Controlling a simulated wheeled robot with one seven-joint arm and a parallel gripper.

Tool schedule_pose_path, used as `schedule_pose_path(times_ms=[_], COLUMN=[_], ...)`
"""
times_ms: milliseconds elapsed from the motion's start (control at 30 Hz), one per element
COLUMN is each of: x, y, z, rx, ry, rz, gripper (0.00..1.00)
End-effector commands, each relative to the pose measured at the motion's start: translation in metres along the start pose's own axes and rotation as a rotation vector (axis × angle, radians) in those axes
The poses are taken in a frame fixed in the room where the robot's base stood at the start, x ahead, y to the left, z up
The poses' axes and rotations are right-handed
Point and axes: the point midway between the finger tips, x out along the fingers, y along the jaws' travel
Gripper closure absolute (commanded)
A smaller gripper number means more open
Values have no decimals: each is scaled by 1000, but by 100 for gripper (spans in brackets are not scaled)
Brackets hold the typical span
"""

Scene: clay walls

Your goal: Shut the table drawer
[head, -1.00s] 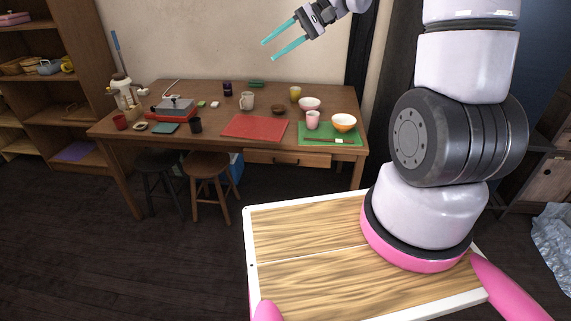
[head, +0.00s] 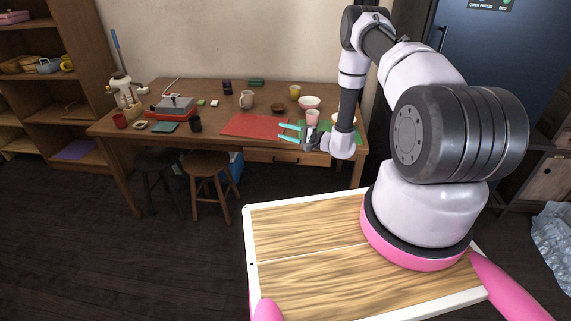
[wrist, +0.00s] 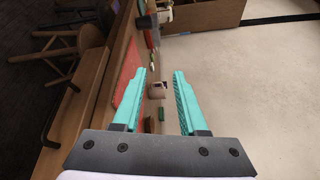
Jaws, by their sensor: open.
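The table drawer (head: 272,157) is under the front edge of the wooden table (head: 215,145). In the head view my forearm and gripper cover the space above its right part. In the sideways wrist view the drawer (wrist: 78,125) sticks out from the table front at lower left, with a dark curved handle (wrist: 47,125) on its face. My gripper (head: 284,132) is open and empty, its teal fingers pointing left over the table's front area, above the drawer. The fingers (wrist: 160,73) also show apart in the wrist view, touching nothing visible.
A red mat (head: 252,125) lies left of my fingers. Two stools (head: 207,175) stand left of the drawer. The floor before the drawer looks clear.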

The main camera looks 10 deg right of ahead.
Motion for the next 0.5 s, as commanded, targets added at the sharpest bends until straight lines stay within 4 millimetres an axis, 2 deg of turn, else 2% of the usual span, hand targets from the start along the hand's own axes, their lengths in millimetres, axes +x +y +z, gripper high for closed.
schedule_pose_path(times_ms=[33,200,333,400,500], x=[-9,-37,-56,-63,-68], y=[30,105,144,158,168], z=[-8,-29,-36,-38,-40], rx=[4,-24,-46,-55,-64], ry=[53,220,310,341,366], rz=[-2,-6,4,10,14], gripper=[58,58,58,58,58])
